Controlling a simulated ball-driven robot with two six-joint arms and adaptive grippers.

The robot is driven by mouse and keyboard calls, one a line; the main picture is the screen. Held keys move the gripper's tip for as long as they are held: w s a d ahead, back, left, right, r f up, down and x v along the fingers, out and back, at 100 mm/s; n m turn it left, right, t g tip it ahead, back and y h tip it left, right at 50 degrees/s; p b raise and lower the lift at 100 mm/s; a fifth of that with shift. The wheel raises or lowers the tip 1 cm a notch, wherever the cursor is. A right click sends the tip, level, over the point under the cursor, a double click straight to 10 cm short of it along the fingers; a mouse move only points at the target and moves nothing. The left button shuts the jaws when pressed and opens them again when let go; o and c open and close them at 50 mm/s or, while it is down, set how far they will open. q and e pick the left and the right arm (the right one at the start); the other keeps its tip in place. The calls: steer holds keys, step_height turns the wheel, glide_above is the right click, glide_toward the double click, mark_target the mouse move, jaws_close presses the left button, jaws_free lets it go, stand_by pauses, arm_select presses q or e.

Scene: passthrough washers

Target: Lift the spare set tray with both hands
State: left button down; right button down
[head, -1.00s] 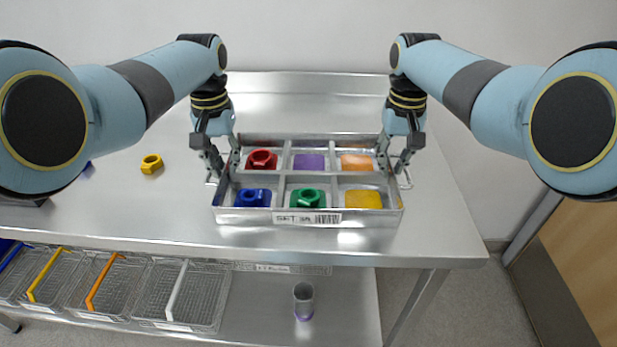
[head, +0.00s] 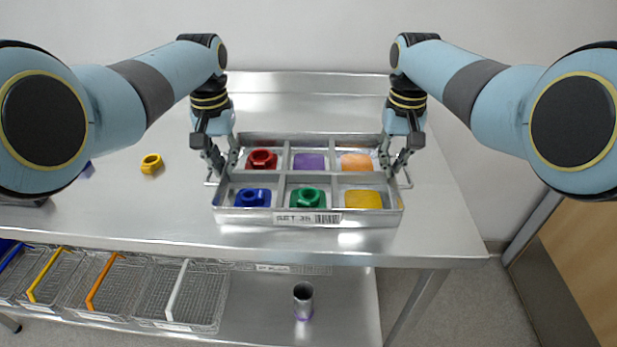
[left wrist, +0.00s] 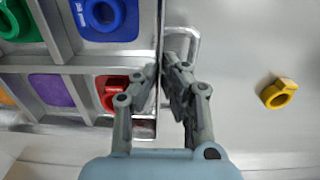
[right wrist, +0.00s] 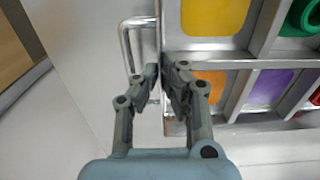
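The spare set tray (head: 228,215) is a grey metal tray with six compartments and a label on its front wall. It sits level at the table's front, with no clear gap under it. My left gripper (head: 221,168) is shut on its left side wall, one finger inside and one outside; the left wrist view shows this too (left wrist: 163,75). My right gripper (head: 397,162) is shut on the right side wall the same way, also in the right wrist view (right wrist: 161,72). A wire handle (left wrist: 184,32) and another handle (right wrist: 126,42) stick out beside the fingers.
The tray holds a red nut (head: 262,159), blue nut (head: 252,197), green nut (head: 307,197) and purple, orange and yellow pads. A yellow nut (head: 151,163) lies left on the table (head: 130,215).

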arm_select(q)
steer(key=shift+w+r, duration=0.1)
steer(key=shift+r, duration=0.05)
arm_select(e)
steer(key=shift+w+r, duration=0.1)
steer(key=shift+r, duration=0.1)
